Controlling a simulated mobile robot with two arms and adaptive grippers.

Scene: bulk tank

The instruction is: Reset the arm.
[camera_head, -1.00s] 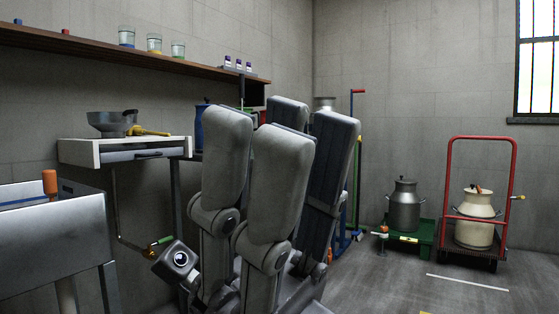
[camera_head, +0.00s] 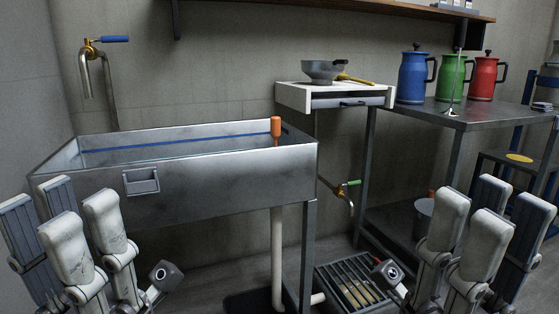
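My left gripper (camera_head: 57,204) is at the lower left of the head view, with its fingers pointing up and spread apart. It is in front of the steel sink and holds nothing that I can see. My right gripper (camera_head: 490,204) is at the lower right, also with its fingers up and apart, in front of the metal table. Nothing shows between its fingers. Both wrists are partly cut off by the bottom edge.
A steel sink (camera_head: 225,187) with an orange-handled item (camera_head: 276,127) stands behind the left gripper. A small white drawer table (camera_head: 292,96) bears a grey bowl (camera_head: 322,71). Blue (camera_head: 412,78), green (camera_head: 452,80) and red (camera_head: 482,78) jugs stand on the metal table (camera_head: 470,118). A floor grate (camera_head: 352,283) lies between the grippers.

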